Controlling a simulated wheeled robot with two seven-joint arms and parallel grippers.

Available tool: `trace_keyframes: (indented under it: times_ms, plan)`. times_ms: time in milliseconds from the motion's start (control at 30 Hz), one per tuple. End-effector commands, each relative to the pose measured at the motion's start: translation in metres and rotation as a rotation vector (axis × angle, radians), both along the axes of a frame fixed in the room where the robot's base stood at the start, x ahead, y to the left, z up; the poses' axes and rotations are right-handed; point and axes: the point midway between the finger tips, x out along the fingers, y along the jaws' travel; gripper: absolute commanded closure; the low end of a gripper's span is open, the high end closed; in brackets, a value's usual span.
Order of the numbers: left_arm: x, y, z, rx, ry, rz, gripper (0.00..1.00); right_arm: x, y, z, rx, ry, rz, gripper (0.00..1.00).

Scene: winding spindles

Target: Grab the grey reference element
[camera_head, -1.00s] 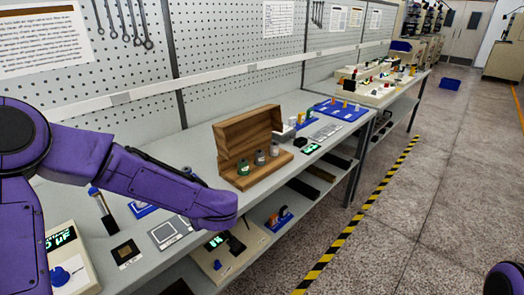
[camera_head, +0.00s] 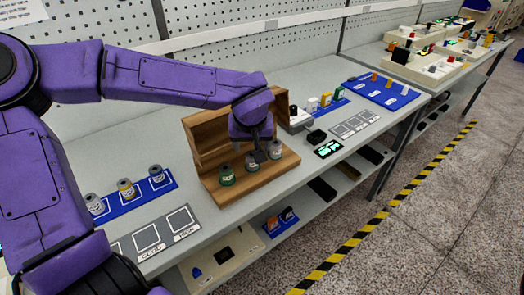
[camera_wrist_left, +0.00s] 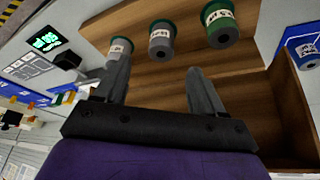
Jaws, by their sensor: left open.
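A wooden display box (camera_head: 205,192) holds three upright spools in a row on its base. One is green (camera_head: 226,177). The middle one is grey (camera_head: 252,163), and the right one is a paler grey (camera_head: 276,150). My left gripper (camera_head: 260,153) hangs over the box, close to the middle and right spools and partly hiding them. In the left wrist view its jaws (camera_wrist_left: 160,85) are open and empty. The middle grey spool (camera_wrist_left: 162,40) stands just beyond the gap between the fingers, and the left fingertip overlaps the paler spool (camera_wrist_left: 119,48). My right gripper is out of view.
A blue tray (camera_head: 140,195) with several spools lies left of the box. Sorting plates (camera_head: 150,235) lie in front of that tray. A small green-lit display (camera_head: 327,149) stands right of the box. The pegboard wall rises behind the table.

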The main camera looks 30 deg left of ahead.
Motion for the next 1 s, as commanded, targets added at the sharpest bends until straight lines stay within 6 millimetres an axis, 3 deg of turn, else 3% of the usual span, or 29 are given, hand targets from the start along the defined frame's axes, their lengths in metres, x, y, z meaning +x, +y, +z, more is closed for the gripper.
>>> trace_keyframes:
  times_ms: [100,500,800,833,867,1000]
  plan:
    - [0.007,0.006,-0.025,0.002,0.007,0.0,0.31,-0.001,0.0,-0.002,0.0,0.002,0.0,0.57]
    - [0.032,0.017,-0.08,0.002,0.006,-0.001,0.31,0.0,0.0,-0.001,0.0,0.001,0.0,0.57]
    - [0.036,0.019,-0.089,0.001,0.002,-0.002,0.31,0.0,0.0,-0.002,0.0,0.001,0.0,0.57]
    - [0.036,0.019,-0.089,0.001,0.002,-0.002,0.34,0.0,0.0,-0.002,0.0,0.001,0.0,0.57]
    - [0.036,0.019,-0.089,0.001,0.002,-0.002,0.44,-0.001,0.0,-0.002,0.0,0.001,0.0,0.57]
    - [0.036,0.019,-0.089,0.001,0.002,-0.002,0.89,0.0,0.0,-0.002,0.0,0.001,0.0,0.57]
